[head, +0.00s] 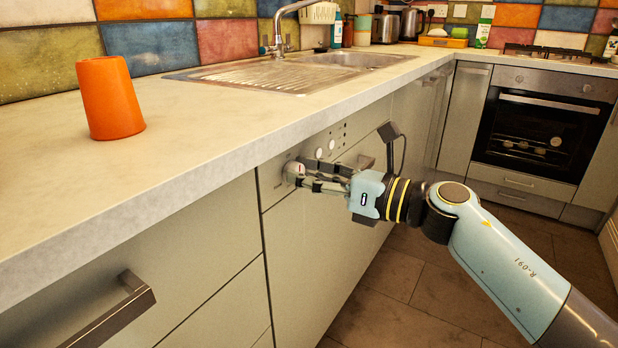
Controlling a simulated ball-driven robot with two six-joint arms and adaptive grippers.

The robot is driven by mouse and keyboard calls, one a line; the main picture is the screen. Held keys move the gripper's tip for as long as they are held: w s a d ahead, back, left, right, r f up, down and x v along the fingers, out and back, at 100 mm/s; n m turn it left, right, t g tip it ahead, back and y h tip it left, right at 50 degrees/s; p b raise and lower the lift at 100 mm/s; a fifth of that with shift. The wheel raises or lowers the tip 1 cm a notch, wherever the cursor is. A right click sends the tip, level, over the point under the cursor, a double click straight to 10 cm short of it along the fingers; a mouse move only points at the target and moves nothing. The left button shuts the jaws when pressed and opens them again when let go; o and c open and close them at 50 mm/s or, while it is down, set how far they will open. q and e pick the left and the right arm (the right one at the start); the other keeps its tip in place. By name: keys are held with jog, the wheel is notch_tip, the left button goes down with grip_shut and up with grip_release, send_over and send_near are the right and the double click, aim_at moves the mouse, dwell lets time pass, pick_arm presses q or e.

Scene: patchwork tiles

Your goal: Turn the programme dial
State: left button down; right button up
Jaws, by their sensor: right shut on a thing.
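The programme dial (292,171) is a round, pale metallic knob at the left end of the control panel (340,143), just under the worktop edge. My right gripper (299,176) reaches in from the right and is shut on the dial, with its fingers at the dial's sides. The fingers hide part of the dial, and I cannot make out its marking. My left gripper is not in view.
The worktop (215,125) overhangs close above the gripper. An orange cup (110,98) stands on it at left, with the sink (300,72) behind. A drawer handle (115,315) sticks out at lower left. The floor (415,285) is clear; an oven (540,135) stands at the far right.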

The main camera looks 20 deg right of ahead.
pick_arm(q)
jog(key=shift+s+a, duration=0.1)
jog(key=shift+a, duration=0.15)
pick_arm(e)
jog(key=shift+f, duration=0.15)
jog(key=o, duration=1.1)
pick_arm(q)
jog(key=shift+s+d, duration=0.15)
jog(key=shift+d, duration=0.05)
pick_arm(e)
jog(key=shift+o, duration=0.2)
jog(key=v, duration=1.2)
jog(key=shift+s, duration=0.1)
